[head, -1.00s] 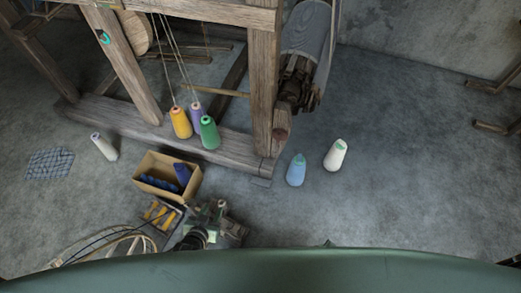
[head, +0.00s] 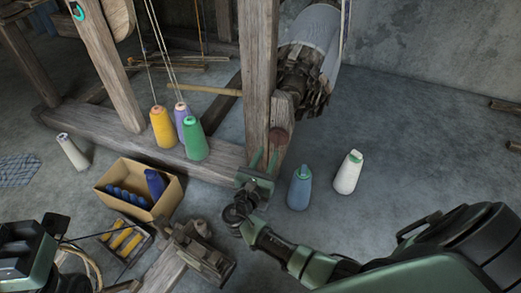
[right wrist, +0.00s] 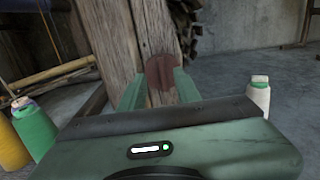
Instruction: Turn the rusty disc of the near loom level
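The rusty disc (head: 279,137) is a reddish-brown round piece low on the near loom's post, at the end of its base beam. It also shows in the right wrist view (right wrist: 161,72), straight ahead, upper centre. My right gripper (head: 264,162) is open and empty, just below and in front of the disc in the head view. In the right wrist view its two green fingers (right wrist: 158,90) stand on either side of the disc's lower part, and contact cannot be made out. The disc's turn angle is hard to read.
A blue cone (head: 299,188) and a white cone (head: 348,173) stand right of the gripper. Yellow (head: 162,128), purple and green (head: 194,140) cones stand by the base beam (head: 220,160). A cardboard box (head: 165,203) and tools lie at left.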

